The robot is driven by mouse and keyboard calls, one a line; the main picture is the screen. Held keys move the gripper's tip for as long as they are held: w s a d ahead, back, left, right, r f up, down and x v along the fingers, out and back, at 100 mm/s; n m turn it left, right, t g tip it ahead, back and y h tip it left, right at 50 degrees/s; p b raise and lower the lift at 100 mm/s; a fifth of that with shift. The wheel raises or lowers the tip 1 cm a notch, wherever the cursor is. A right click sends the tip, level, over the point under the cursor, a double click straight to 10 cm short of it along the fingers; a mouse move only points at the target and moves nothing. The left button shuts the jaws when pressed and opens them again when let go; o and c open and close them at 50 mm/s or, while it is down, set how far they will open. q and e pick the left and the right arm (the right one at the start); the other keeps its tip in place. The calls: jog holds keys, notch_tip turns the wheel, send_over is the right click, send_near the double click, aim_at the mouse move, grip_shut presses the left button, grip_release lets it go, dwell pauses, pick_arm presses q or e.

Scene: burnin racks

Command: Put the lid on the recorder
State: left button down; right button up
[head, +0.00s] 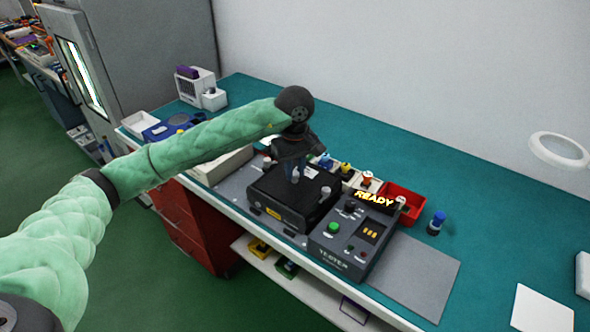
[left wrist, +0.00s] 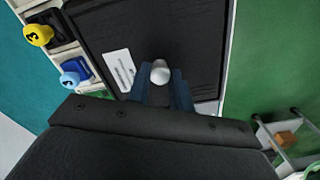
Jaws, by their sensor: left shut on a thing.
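My left gripper (head: 294,174) is above the black recorder (head: 282,217), pointing down. In the left wrist view its blue-grey fingers (left wrist: 161,88) are shut on the pale round knob (left wrist: 160,71) of the black lid (left wrist: 180,30). The lid has a white label beside the knob. In the head view the dark lid (head: 322,186) lies over the recorder's top, roughly lined up with it. I cannot tell whether it is fully seated or slightly above. My right gripper is not in view.
A tester box (head: 345,243) with a lit READY sign stands right of the recorder. A red bin (head: 403,203) and coloured-knob pieces are behind it. A blue-topped piece (head: 437,222) stands on the teal bench (head: 490,235). A grey mat (head: 415,275) lies at the front right.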

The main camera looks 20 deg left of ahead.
pick_arm(q)
jog(key=c, duration=1.2)
grip_release()
jog(key=shift+o, duration=0.2)
jog(key=shift+r, duration=0.1)
jog(key=shift+r, duration=2.4)
jog(key=shift+r, duration=0.1)
notch_tip(320, 180, up, 4)
jog(key=shift+f, duration=0.1)
